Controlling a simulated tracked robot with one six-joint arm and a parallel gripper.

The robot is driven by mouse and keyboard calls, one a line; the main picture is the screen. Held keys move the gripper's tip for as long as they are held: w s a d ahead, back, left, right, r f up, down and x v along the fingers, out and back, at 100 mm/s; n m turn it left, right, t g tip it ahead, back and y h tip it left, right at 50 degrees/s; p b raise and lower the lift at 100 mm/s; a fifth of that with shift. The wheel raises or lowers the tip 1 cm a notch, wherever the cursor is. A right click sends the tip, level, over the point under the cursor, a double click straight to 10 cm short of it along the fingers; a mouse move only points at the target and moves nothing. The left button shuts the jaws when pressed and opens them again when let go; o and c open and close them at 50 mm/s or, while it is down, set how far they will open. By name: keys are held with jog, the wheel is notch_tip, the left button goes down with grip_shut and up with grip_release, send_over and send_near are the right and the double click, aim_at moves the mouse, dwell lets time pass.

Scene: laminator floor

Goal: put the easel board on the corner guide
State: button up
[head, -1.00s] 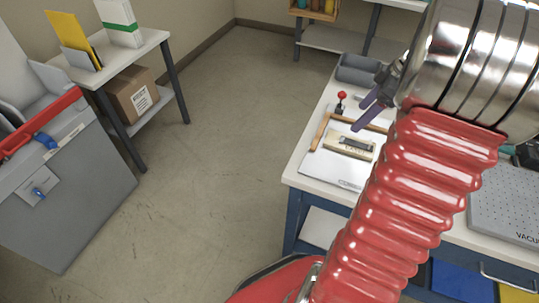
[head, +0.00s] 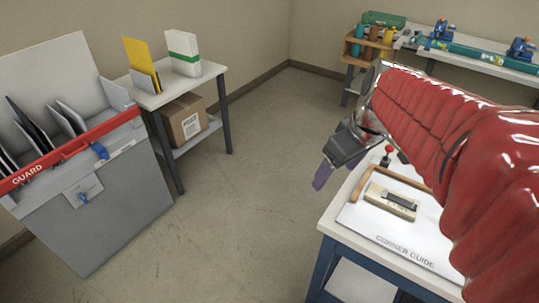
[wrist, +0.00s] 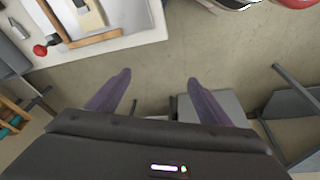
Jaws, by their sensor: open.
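The corner guide (head: 372,226) is a white plate with a wooden edge frame on the bench at the right. A beige block with a dark top (head: 392,200) sits on it. It also shows at the top left of the wrist view (wrist: 122,15). My gripper (head: 323,172) is open, with purple fingers, off the bench's left edge; in the wrist view its fingers (wrist: 160,80) are apart over floor, with nothing between them. I cannot tell which thing is the easel board; several thin boards (head: 70,117) stand in the grey bin at left.
The grey bin (head: 110,215) has a red guard bar (head: 75,148) across its front. A side table (head: 178,88) holds a yellow board and a white-green box, with a carton (head: 184,120) below. A back bench (head: 480,65) carries tools. The middle floor is clear.

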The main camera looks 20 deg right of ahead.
jog(key=s+a+m+t, duration=0.2)
jog(key=s+a, duration=0.5)
jog(key=a, duration=0.5)
jog(key=shift+s+a+f+m, duration=0.2)
jog(key=shift+s+a+m, duration=0.15)
jog(key=shift+m, duration=0.35)
